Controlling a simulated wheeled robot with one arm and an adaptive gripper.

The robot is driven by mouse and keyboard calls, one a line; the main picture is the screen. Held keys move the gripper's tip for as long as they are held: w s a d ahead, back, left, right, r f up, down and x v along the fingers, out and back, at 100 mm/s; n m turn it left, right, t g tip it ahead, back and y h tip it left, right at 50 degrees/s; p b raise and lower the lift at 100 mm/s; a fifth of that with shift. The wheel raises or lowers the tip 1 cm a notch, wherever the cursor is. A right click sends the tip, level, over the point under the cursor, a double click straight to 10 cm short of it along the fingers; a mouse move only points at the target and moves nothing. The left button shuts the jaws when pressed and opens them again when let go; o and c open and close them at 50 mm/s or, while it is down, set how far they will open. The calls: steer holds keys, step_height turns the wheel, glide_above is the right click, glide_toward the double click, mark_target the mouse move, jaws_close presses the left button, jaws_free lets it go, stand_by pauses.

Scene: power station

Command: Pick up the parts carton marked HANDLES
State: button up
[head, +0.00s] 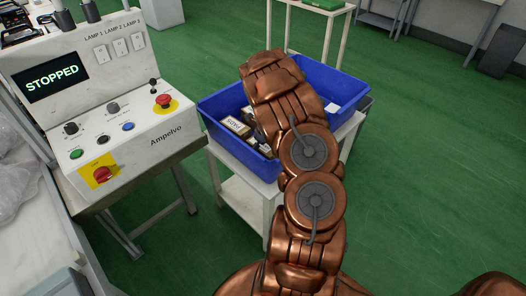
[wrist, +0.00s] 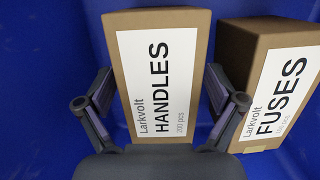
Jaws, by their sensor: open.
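In the wrist view, a brown carton (wrist: 123,17) with a white label reading "Larkvolt HANDLES 200 pcs" stands inside the blue bin. My gripper (wrist: 160,97) is open, with one finger at each side of the HANDLES carton's lower part. I cannot tell whether the fingers touch it. The right finger is in the gap between this carton and a FUSES carton (wrist: 232,62). In the head view, the blue bin (head: 236,148) stands on a white table, and my arm reaches over it. My arm hides the gripper and the HANDLES carton there.
Other small cartons (head: 238,126) lie in the bin's left part. A control panel (head: 95,95) with a "STOPPED" screen stands to the left. A white stand (head: 325,45) with a green item is behind the bin. Green floor (head: 430,150) is clear to the right.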

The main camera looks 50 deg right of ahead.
steer(key=c, duration=1.6)
